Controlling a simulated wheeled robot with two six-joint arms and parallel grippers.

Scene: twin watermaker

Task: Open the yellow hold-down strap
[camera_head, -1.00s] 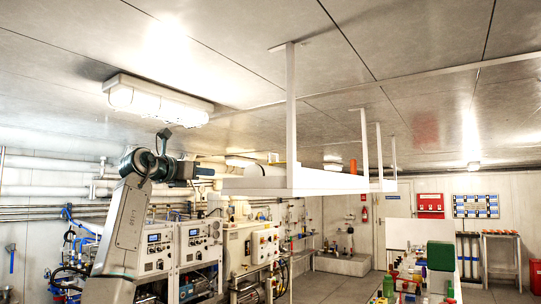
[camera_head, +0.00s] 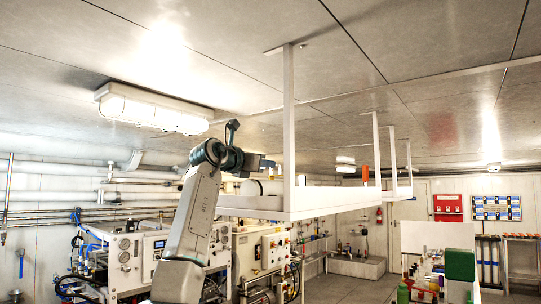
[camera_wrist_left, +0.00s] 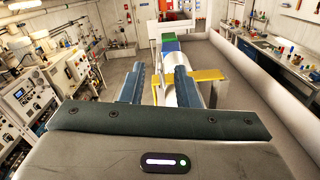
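The yellow hold-down strap (camera_wrist_left: 207,75) shows in the left wrist view as a flat yellow piece at the right finger, with more yellow between the fingers. It lies by a white cylinder (camera_wrist_left: 196,62), partly hidden by the fingers. In the head view the white cylinder (camera_head: 262,188) lies on the hanging white shelf; the strap cannot be made out there. My left gripper (camera_wrist_left: 160,84) is open, its two blue-grey fingers apart. In the head view, my left gripper (camera_head: 267,163) is just above the cylinder. Contact with the strap cannot be told. My right gripper is not in view.
The white shelf (camera_head: 255,202) hangs from the ceiling on posts (camera_head: 289,115). An orange item (camera_head: 364,174) stands farther along it. Blue and green items (camera_wrist_left: 170,44) lie beyond the fingers. Equipment cabinets (camera_head: 130,250) stand below left. A ceiling lamp (camera_head: 150,108) is above my arm.

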